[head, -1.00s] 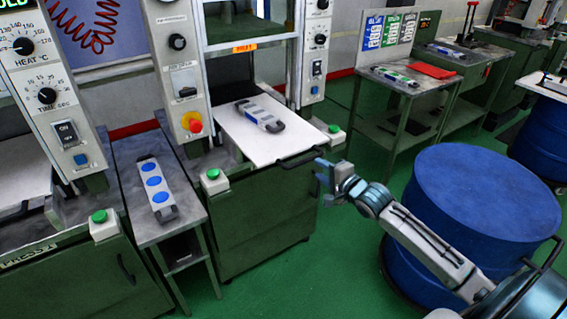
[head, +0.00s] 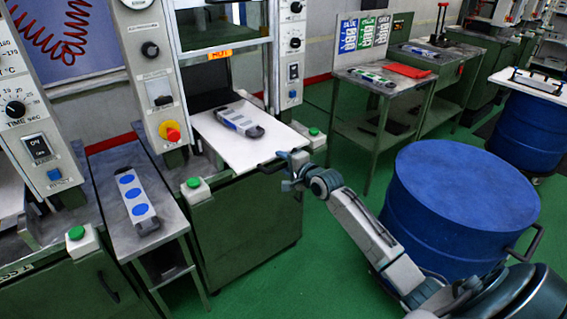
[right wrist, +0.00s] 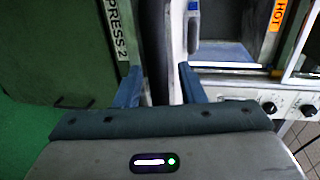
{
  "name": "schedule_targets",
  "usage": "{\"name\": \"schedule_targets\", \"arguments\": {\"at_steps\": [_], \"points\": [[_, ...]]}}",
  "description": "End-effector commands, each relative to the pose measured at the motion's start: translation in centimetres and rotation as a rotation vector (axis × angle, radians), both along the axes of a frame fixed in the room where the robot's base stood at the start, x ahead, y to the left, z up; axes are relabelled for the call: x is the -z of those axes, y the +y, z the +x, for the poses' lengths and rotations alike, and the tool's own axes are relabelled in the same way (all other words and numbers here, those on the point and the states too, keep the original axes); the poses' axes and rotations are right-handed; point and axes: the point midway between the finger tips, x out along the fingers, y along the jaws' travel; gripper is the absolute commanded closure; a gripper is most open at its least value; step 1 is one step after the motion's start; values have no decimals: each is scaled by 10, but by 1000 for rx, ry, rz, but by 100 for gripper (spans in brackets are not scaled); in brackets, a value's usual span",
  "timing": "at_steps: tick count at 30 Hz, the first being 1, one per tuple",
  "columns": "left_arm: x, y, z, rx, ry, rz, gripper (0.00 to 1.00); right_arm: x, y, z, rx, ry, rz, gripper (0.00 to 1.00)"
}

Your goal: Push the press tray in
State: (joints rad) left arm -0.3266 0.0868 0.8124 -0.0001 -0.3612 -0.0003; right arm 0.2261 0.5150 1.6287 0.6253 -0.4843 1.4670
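The white press tray (head: 222,146) sticks out of the middle press, with a grey and blue mould (head: 240,119) lying on it. A dark handle (head: 270,165) runs along the tray's front edge. My right gripper (head: 284,169) is at the right end of that front edge, close to the handle. In the right wrist view my right gripper's blue fingers (right wrist: 160,88) are apart, with the tray edge and a dark bar between them. Whether they touch it cannot be told. My left gripper is not in view.
A side table (head: 128,165) with a blue-dotted mould (head: 136,198) stands left of the press. Green buttons (head: 194,183) sit on the press front. A large blue drum (head: 460,200) stands close to my right arm. Green floor is free between press and drum.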

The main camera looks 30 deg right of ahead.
Motion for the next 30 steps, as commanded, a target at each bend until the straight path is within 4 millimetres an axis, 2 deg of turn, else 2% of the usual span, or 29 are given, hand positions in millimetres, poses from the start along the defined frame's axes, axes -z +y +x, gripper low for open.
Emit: {"name": "schedule_targets", "arguments": {"at_steps": [8,14,23,25,30], "points": [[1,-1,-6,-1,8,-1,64,0,0,1,0,0,0,64],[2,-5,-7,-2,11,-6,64,2,0,1,0,3,1,100],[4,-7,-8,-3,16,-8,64,5,0,5,1,8,3,100],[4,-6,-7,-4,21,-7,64,5,1,12,1,7,3,100],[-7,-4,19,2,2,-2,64,6,3,40,1,9,6,100]]}}
